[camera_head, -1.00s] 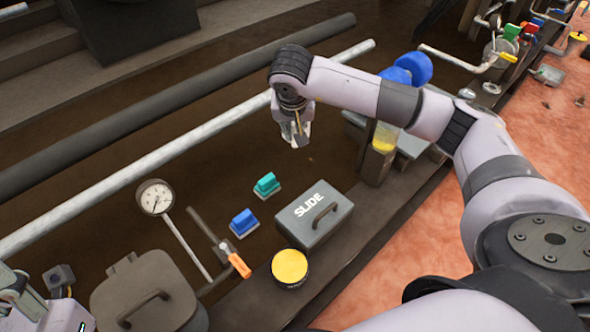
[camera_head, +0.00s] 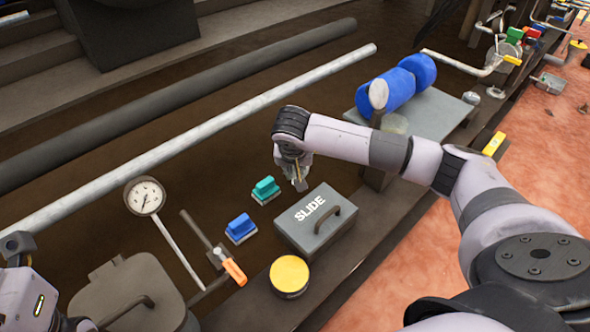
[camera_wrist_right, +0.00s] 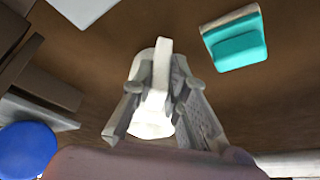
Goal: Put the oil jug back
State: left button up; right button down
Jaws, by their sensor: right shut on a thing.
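My right gripper (camera_head: 298,180) hangs over the brown floor, just above and left of the grey SLIDE box. In the right wrist view its fingers (camera_wrist_right: 165,115) are shut on a small whitish object, which looks like the oil jug (camera_wrist_right: 150,122). A pale strip like a handle stands up from it, and the fingers hide its sides. In the head view the held object is mostly hidden by the gripper. My left arm shows only partly at the lower left edge, and its fingers cannot be made out.
The SLIDE box (camera_head: 314,222), a teal block (camera_head: 265,188), a blue block (camera_head: 241,228) and a yellow-topped can (camera_head: 289,275) are close by. A gauge (camera_head: 145,196) and an orange-handled lever (camera_head: 234,271) stand left. A blue drum (camera_head: 390,92) rests on a grey platform (camera_head: 440,118).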

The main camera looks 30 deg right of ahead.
jog(key=shift+f, duration=0.1)
jog(key=c, duration=1.6)
grip_release()
